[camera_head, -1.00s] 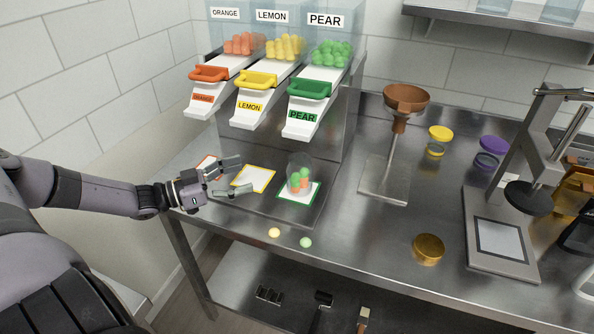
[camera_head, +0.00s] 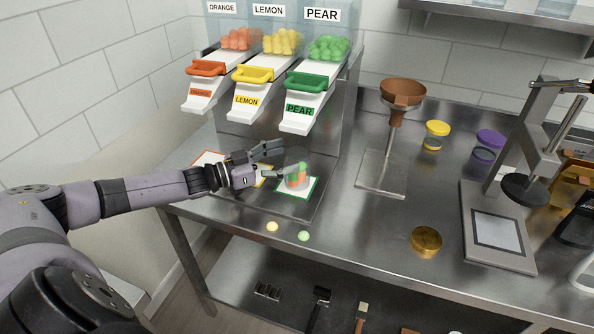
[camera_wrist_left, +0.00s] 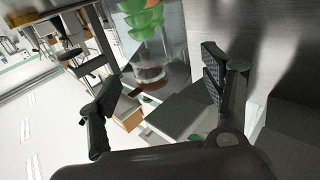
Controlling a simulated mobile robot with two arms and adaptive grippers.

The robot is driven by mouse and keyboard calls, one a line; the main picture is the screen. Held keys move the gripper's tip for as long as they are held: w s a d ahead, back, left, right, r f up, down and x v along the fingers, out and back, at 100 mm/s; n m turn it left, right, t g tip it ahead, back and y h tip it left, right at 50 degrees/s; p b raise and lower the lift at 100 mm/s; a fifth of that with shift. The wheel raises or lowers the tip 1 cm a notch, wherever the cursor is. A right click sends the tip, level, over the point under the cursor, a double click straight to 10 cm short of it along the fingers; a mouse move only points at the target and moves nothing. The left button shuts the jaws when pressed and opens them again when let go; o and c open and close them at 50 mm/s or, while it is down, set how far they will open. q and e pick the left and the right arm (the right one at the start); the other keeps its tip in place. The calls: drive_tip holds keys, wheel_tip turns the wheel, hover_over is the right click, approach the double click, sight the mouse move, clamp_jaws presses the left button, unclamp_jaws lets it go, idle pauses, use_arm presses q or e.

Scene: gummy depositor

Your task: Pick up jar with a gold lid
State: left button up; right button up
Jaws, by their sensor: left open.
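A clear jar (camera_head: 299,179) holding green and orange gummies stands upright on the green-bordered mat (camera_head: 284,191) under the pear chute. I see no lid on it. A round gold lid (camera_head: 426,240) lies on the counter to the right; no jar body shows under it. My left gripper (camera_head: 284,158) is open beside the jar, its fingers reaching toward it from the left. In the left wrist view the jar (camera_wrist_left: 172,65) shows ahead between the spread fingers (camera_wrist_left: 155,60); contact cannot be told. My right gripper is not in view.
Orange, lemon and pear dispensers (camera_head: 305,84) hang above the mats. A brown funnel on a stand (camera_head: 402,92), yellow-lidded (camera_head: 437,128) and purple-lidded (camera_head: 489,139) items and a press (camera_head: 498,228) stand right. Yellow (camera_head: 272,226) and green (camera_head: 303,236) gummies lie near the front edge.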

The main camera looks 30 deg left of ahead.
use_arm(q)
drive_tip(key=x, duration=0.3)
drive_tip(key=shift+w+d+r+p, duration=0.1)
drive_tip(key=shift+w+d+p, duration=0.1)
drive_tip(key=shift+p, duration=0.1)
drive_tip(key=shift+w+d, duration=0.2)
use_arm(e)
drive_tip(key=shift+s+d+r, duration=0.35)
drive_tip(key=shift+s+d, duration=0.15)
use_arm(q)
drive_tip(key=shift+c, duration=0.5)
